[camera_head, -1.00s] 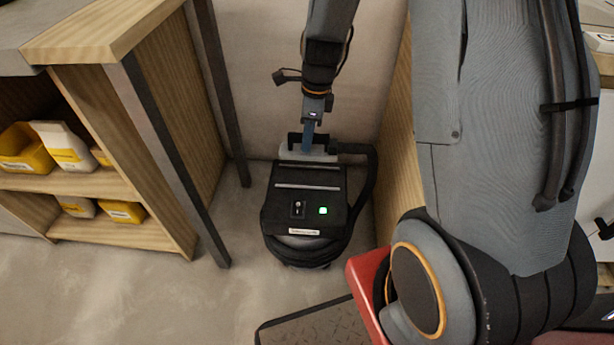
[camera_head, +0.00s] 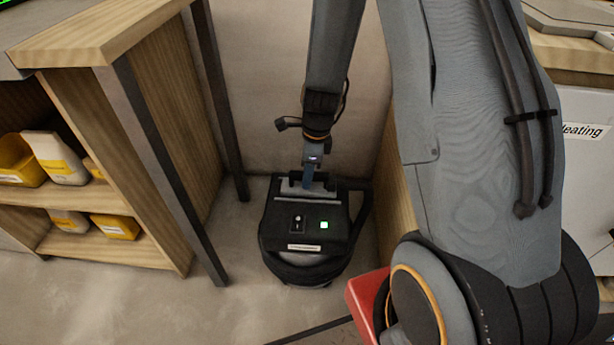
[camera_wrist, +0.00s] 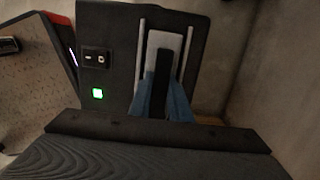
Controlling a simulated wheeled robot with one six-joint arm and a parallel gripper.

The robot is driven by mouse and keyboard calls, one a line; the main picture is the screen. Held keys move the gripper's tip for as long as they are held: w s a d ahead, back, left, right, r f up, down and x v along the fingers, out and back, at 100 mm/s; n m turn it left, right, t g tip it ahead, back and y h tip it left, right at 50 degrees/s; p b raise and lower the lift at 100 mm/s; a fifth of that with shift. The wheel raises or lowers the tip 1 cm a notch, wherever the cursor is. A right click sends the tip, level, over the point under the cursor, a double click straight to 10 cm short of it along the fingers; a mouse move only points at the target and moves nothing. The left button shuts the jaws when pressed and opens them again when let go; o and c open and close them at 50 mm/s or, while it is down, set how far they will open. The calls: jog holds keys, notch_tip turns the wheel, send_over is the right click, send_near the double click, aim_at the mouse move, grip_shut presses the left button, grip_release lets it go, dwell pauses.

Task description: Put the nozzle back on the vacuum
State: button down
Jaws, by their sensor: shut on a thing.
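The vacuum (camera_head: 275,235) is a black box with a rounded front, a rocker switch and a lit green light. It stands on the floor between a wooden shelf and a wooden panel. My gripper (camera_head: 308,182) reaches down from above to its rear top. In the wrist view the gripper (camera_wrist: 165,100) has blue fingers shut on a narrow black grip of the nozzle (camera_wrist: 163,75). The nozzle's pale grey plate (camera_wrist: 165,41) lies between two light rails on the vacuum's top. Whether it rests on the top or hovers just above cannot be told. The nozzle's underside is hidden.
A black hose (camera_head: 361,208) curves along the vacuum's right side, close to the wooden panel (camera_head: 387,205). The wooden shelf (camera_head: 150,115) with yellow bins and dark metal legs stands to the left. Open floor (camera_head: 215,315) lies in front.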

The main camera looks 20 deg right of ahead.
jog(key=shift+f, duration=0.15)
jog(key=c, duration=1.6)
grip_release()
jog(key=shift+c, duration=0.2)
notch_tip(320, 180, up, 12)
jog(key=d+p, duration=0.1)
jog(key=p, duration=0.3)
jog(key=s+a+r+n, duration=0.9)
jog(key=s+r+n, duration=0.1)
jog(key=r+n, duration=0.2)
jog(key=s+a+r+n, duration=0.1)
jog(key=s+r+n, duration=0.2)
jog(key=s+n, duration=0.4)
jog(key=s+a+r+n, duration=0.2)
jog(key=s+r+n, duration=0.1)
jog(key=s+n, duration=0.4)
jog(key=shift+r+g+h, duration=0.15)
jog(key=shift+g+h, duration=0.15)
